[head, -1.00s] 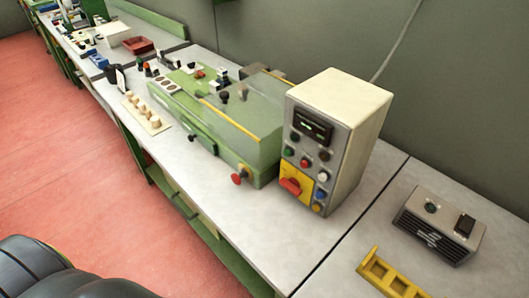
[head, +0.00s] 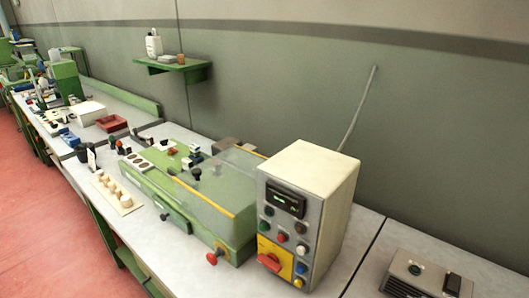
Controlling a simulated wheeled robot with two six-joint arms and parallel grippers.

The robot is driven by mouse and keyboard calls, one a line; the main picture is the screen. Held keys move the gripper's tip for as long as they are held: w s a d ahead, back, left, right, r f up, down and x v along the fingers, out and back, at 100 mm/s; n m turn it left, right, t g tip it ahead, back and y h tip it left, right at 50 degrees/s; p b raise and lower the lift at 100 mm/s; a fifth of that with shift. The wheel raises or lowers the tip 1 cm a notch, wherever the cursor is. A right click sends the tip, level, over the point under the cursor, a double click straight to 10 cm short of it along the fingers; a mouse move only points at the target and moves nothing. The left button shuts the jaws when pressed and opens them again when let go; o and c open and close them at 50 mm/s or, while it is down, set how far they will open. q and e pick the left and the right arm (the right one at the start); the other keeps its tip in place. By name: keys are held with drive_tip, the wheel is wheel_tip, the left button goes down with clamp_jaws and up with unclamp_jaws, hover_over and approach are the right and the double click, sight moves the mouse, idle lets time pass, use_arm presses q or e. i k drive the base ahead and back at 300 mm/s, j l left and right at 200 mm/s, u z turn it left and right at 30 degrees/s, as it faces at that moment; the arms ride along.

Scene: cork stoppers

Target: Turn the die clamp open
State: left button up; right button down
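A green machine (head: 236,240) stands on the bench, with a clear cover (head: 210,190) edged in yellow over its right part. Black knobs (head: 196,174) stand upright on its top, seen near or through the cover. A small black knob (head: 164,216) and a red knob (head: 213,257) stick out of its front. I cannot tell which of these is the die clamp, or whether it is open. Neither of my grippers is in view.
A control box (head: 320,168) with buttons and a red switch on yellow stands at the machine's right. A cream rack (head: 124,208) with several pale pegs lies in front. A red tray (head: 112,123) is behind. A grey box (head: 405,283) sits at lower right.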

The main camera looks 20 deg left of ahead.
sight(170, 148)
drive_tip(key=j+u, duration=0.2)
drive_tip(key=j, duration=0.2)
drive_tip(key=i+j+u, duration=0.15)
drive_tip(key=j, duration=0.25)
drive_tip(key=i+j+u, duration=0.2)
drive_tip(key=j, duration=0.15)
drive_tip(key=j+u, duration=0.2)
drive_tip(key=j, duration=0.2)
drive_tip(key=i+j+z, duration=0.15)
drive_tip(key=j, duration=0.2)
drive_tip(key=i+j+z, duration=0.15)
drive_tip(key=j, duration=0.2)
drive_tip(key=i+j+z, duration=0.1)
drive_tip(key=i+j, duration=0.15)
drive_tip(key=i+j+z, duration=0.15)
drive_tip(key=j, duration=0.35)
